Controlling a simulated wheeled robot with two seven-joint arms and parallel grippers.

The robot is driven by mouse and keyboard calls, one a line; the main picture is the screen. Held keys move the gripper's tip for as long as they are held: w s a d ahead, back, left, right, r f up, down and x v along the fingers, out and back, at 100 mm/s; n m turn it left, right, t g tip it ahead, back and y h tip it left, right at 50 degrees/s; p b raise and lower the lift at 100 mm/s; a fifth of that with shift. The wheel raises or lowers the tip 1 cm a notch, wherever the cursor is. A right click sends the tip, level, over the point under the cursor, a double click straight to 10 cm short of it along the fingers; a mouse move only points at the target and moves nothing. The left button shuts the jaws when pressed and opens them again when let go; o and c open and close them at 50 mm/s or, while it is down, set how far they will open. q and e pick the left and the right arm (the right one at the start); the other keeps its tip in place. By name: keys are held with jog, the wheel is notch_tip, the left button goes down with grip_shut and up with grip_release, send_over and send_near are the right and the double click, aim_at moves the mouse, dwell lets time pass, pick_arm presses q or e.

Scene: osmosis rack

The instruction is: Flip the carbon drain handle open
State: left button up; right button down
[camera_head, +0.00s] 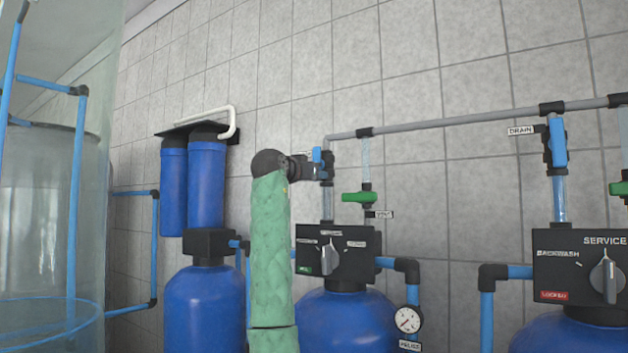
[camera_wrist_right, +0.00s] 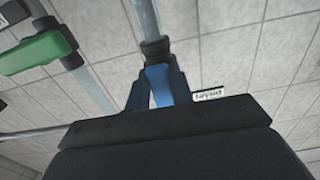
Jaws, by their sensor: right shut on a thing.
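A blue valve handle (camera_head: 317,155) sits on the vertical pipe above the middle tank's black control box (camera_head: 337,252). My right gripper (camera_head: 318,166) reaches it from the left and is shut on it; the fingers partly hide it. In the right wrist view the blue handle (camera_wrist_right: 160,85) shows between the two dark fingers (camera_wrist_right: 158,92), below a black pipe fitting. A small white label (camera_wrist_right: 209,94) is beside it, too blurred to read. The handle stands roughly upright along the pipe. My left gripper is not in view.
A green valve handle (camera_head: 359,197) is just right of the held one. Another blue handle (camera_head: 557,143), labelled DRAIN, is above the right control box (camera_head: 583,262). A grey pipe (camera_head: 450,122) runs overhead along the tiled wall. Blue filter housings (camera_head: 206,185) stand left of my right arm.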

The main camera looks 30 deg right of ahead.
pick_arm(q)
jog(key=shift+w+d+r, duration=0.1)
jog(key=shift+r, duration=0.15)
pick_arm(e)
jog(key=shift+n, duration=0.3)
jog(key=c, duration=1.2)
grip_release()
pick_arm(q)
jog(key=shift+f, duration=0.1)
pick_arm(e)
jog(key=shift+s+a, duration=0.1)
jog(key=shift+a, duration=0.05)
pick_arm(q)
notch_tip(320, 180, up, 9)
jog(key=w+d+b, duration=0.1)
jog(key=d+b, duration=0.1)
jog(key=b, duration=0.1)
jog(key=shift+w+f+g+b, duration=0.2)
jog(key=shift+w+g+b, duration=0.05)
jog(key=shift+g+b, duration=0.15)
pick_arm(e)
jog(key=v, duration=0.7)
jog(key=shift+a, duration=0.25)
